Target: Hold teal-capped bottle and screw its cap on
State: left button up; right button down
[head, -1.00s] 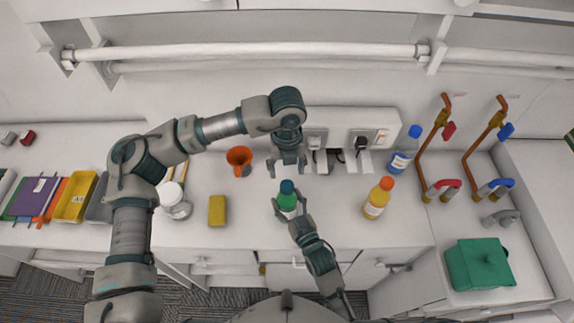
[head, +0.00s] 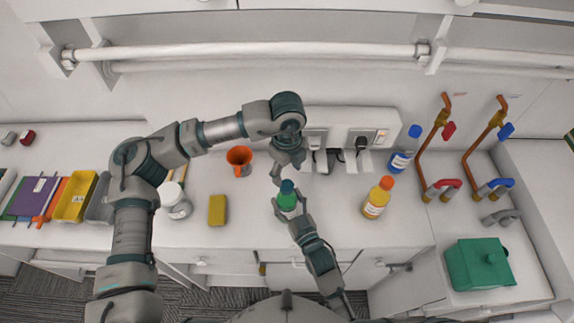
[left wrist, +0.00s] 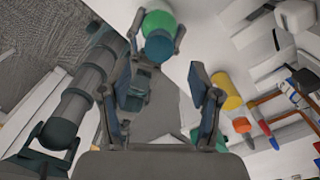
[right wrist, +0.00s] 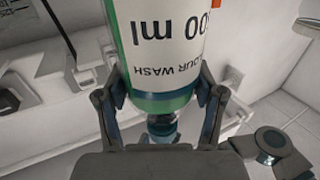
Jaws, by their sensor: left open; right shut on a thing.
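My right gripper (head: 293,215) is shut on the bottle's body. In the right wrist view the label (right wrist: 160,40) shows upside down between its fingers. My left gripper (head: 288,174) is open, just behind the cap and close to it. In the left wrist view the cap (left wrist: 158,46) lies beyond the open fingers, apart from them.
An orange-capped yellow bottle (head: 377,198) stands to the right, with a blue-capped bottle (head: 399,162) behind it. An orange funnel-like cup (head: 239,160), a yellow sponge (head: 217,210) and a white jar (head: 175,201) are to the left.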

aim_at(287, 184)
pick_arm(q)
jog(key=shift+f, duration=3.15)
